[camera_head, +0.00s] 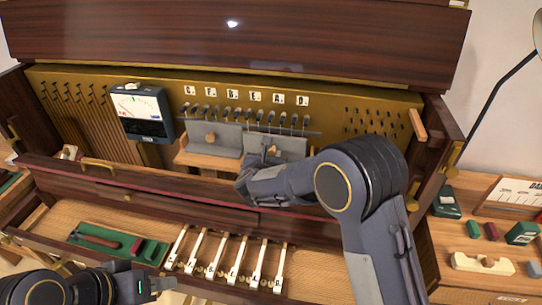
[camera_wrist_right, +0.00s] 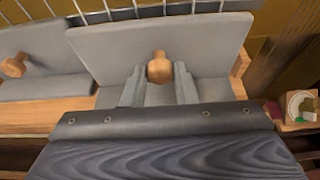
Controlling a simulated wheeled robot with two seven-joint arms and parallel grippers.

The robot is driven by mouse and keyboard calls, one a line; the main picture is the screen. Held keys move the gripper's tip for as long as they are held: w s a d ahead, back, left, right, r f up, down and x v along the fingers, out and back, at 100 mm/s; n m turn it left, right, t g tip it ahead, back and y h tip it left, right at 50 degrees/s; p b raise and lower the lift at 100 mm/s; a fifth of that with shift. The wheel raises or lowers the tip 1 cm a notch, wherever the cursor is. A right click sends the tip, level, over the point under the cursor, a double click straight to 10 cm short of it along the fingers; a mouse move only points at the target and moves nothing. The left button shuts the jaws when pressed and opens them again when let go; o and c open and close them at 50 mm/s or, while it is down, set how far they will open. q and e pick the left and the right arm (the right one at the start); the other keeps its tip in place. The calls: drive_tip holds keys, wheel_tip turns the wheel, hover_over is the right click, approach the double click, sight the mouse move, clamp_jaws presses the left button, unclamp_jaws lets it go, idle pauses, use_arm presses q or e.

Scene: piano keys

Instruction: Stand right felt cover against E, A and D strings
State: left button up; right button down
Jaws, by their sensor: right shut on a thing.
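The right felt cover (camera_head: 291,147) is a grey panel with a round wooden knob (camera_wrist_right: 160,69). It stands nearly upright on the wooden ledge, in front of the strings below the E, A and D labels (camera_head: 278,98). In the wrist view the strings (camera_wrist_right: 140,10) show just behind its top edge; whether it touches them I cannot tell. My right gripper (camera_wrist_right: 159,82) is shut on the knob, a finger on each side; in the head view it (camera_head: 263,160) hides the cover's lower left. My left gripper (camera_head: 155,284) is low at the left; its jaws are unclear.
The left felt cover (camera_head: 228,138) stands beside it with its own knob (camera_head: 210,138). A meter (camera_head: 143,113) hangs left of the covers. White keys (camera_head: 222,258) and a green tool tray (camera_head: 115,243) lie below. The right-hand side table (camera_head: 460,200) holds small blocks.

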sight(272, 151)
drive_tip(key=shift+w+d, duration=0.15)
drive_tip(key=shift+w, duration=0.7)
drive_tip(key=shift+w+d, duration=0.15)
drive_tip(key=shift+w, duration=0.65)
drive_tip(key=c, duration=1.1)
unclamp_jaws()
drive_tip(key=shift+o, duration=0.2)
drive_tip(key=b+v, duration=0.1)
drive_tip(key=v, duration=0.7)
drive_tip(key=shift+s+f, duration=0.3)
drive_tip(key=shift+f, duration=0.05)
drive_tip(key=shift+a, duration=0.1)
